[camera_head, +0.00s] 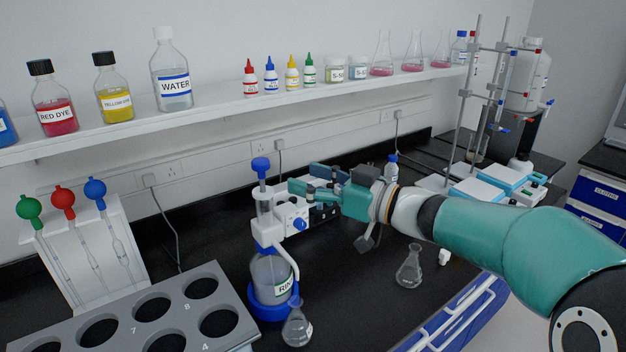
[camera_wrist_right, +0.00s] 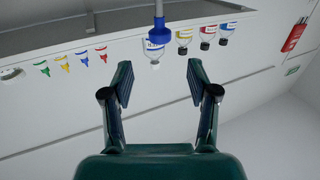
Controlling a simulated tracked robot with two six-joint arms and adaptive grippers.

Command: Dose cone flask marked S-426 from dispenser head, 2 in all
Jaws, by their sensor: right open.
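The dispenser head (camera_head: 268,218) is white with a blue knob (camera_head: 261,165) on top. It sits on a clear bottle (camera_head: 268,272) labelled "RIN…" in a blue holder. A small cone flask (camera_head: 297,328) stands in front of the bottle, near the white spout; its marking is not readable. Another cone flask (camera_head: 409,268) stands to the right, its mark also unreadable. My right gripper (camera_head: 298,187) is open and empty, pointing left, just right of the knob. In the right wrist view the knob (camera_wrist_right: 157,36) shows ahead, between the open fingers (camera_wrist_right: 160,78). My left gripper is out of view.
A grey rack (camera_head: 200,288) with several round holes lies front left, with a white pipette stand (camera_head: 85,255) behind it. The shelf (camera_head: 230,106) holds dye, water and dropper bottles above. Clamp stands (camera_head: 480,100) and white-blue devices (camera_head: 495,185) are at right.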

